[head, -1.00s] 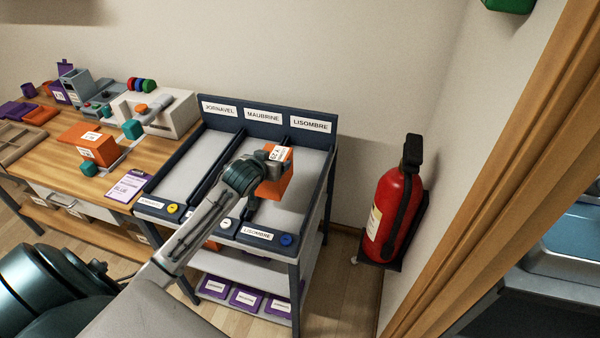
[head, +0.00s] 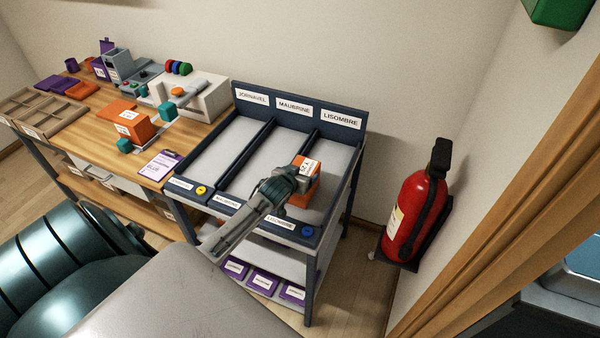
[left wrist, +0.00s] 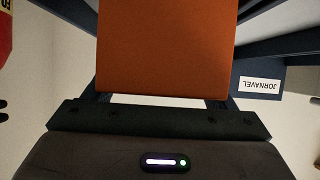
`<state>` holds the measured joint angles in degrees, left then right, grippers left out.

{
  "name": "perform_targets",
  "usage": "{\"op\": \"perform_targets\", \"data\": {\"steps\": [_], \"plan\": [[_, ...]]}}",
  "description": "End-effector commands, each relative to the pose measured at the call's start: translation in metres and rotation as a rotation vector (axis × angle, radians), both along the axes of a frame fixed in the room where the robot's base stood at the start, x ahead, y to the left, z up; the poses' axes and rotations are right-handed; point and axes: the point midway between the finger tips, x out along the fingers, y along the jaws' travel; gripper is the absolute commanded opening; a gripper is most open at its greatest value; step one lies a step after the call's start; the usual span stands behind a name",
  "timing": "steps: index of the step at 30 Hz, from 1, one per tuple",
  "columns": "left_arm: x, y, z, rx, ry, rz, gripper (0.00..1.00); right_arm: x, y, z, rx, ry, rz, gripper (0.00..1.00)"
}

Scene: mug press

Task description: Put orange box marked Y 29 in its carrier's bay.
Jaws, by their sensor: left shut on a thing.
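My left gripper (head: 296,175) is shut on the orange box (head: 303,192), which has a white label on top too small to read surely. The box is over the front half of the right bay of the dark blue rack, under the LISOMBRE sign (head: 340,119). I cannot tell whether it touches the bay floor (head: 322,158). In the left wrist view the orange box (left wrist: 165,50) fills the top middle, between the jaws. The other bays, under JORNAVEL (head: 253,97) and MAUBRINE (head: 294,106), look empty. My right gripper is not in view.
A wooden bench (head: 85,140) at left holds another orange box (head: 134,127), teal blocks, a clipboard (head: 160,168) and a grey-white machine (head: 205,95). Low dividers part the bays. A yellow button (head: 201,190) and blue button (head: 307,231) sit on the rack's front edge. A red extinguisher (head: 413,215) stands right.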

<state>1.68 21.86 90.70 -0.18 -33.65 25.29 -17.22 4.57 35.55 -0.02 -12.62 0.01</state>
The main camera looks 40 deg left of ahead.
Motion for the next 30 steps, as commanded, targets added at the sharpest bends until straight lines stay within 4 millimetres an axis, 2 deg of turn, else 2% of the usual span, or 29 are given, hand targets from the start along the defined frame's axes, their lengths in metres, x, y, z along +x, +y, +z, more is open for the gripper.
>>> {"op": "perform_targets", "data": {"steps": [4, 5, 8, 16, 20, 30], "plan": [[0.001, 0.000, 0.001, 0.000, -0.002, 0.000, 0.46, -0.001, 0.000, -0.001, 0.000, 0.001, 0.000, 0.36], [0.000, 0.000, 0.000, 0.000, 0.000, 0.000, 0.82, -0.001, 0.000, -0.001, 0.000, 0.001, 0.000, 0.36], [0.000, 0.000, 0.000, 0.000, 0.000, 0.000, 1.00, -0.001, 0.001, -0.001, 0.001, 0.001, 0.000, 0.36], [-0.001, 0.000, 0.001, 0.000, 0.000, 0.000, 1.00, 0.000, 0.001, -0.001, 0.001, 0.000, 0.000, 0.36], [-0.008, -0.002, 0.004, 0.001, 0.000, 0.000, 1.00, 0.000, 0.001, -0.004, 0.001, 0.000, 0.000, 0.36], [-0.060, -0.014, 0.032, 0.004, 0.000, -0.002, 1.00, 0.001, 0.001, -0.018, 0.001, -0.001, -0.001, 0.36]]}}
